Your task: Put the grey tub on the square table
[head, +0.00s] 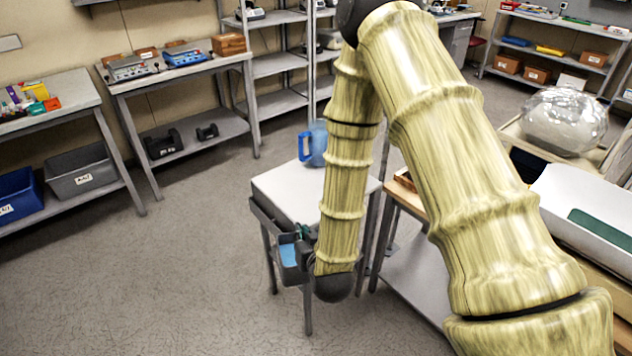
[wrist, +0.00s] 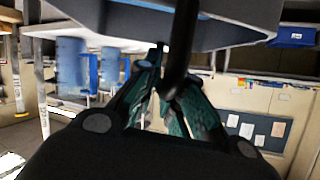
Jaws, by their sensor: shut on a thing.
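My gripper (head: 303,236) is shut on the grey tub (head: 293,277), beside the near left side of the square table (head: 282,191). A light blue patch shows in the tub. In the wrist view, which is upside down, the tub's grey-blue wall (wrist: 228,28) fills the top. A dark bar, perhaps its handle, runs down to between the green fingers of my gripper (wrist: 165,90). The square table has a pale top and grey legs. My forearm hides its right part. The tub's full outline is partly hidden in the head view.
A blue jug (head: 314,145) stands at the far side of the square table; the near part of its top looks bare. A wooden-topped table (head: 407,205) stands close on the right. Benches line the left wall. Open floor (head: 190,270) lies on the left.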

